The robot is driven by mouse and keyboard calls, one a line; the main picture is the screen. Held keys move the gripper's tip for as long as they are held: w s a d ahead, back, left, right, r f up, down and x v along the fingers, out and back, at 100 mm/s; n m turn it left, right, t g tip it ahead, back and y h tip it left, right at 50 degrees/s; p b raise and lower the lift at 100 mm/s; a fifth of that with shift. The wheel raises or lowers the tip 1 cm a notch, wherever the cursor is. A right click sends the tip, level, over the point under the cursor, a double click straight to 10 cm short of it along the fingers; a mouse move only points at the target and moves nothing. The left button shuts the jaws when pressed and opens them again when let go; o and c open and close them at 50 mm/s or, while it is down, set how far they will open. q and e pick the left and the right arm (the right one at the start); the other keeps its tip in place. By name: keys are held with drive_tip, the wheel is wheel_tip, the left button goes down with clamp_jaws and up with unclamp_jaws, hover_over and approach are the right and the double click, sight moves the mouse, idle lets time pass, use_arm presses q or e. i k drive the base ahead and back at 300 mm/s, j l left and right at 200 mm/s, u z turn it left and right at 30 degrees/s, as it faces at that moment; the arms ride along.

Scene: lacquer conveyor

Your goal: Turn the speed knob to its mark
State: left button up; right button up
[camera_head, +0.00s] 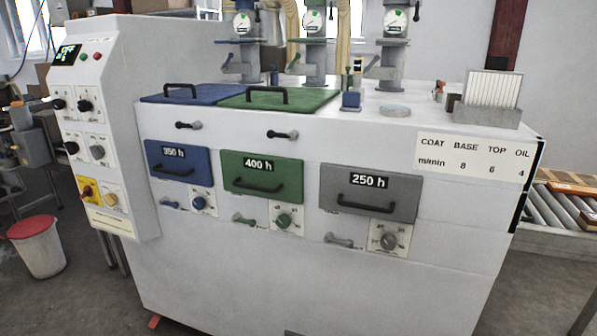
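A control panel (75,125) on the left of the white machine carries several knobs on white plates. They include an upper-left black knob (59,104), an upper-right black knob (86,105), a lower-left black knob (71,148), a grey knob (97,152) and a yellow knob (111,200). Their labels are too small to read, so I cannot tell which is the speed knob or where its mark lies. A sign (474,159) on the front reads COAT, BASE, TOP, OIL, with m/min 8, 6, 4. Neither of my grippers is in view.
Blue (199,203), green (283,221) and grey (389,241) dials sit low on the machine front, beside small levers. Handled doors (261,177) protrude above them. A red-lidded bin (38,254) stands at left. A roller conveyor (560,207) is at right.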

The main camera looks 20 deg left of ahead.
sight(83, 106)
drive_tip(key=u, duration=1.8)
drive_tip(key=i+j+z, duration=0.1)
drive_tip(key=i+z, duration=0.3)
drive_tip(key=i, duration=0.2)
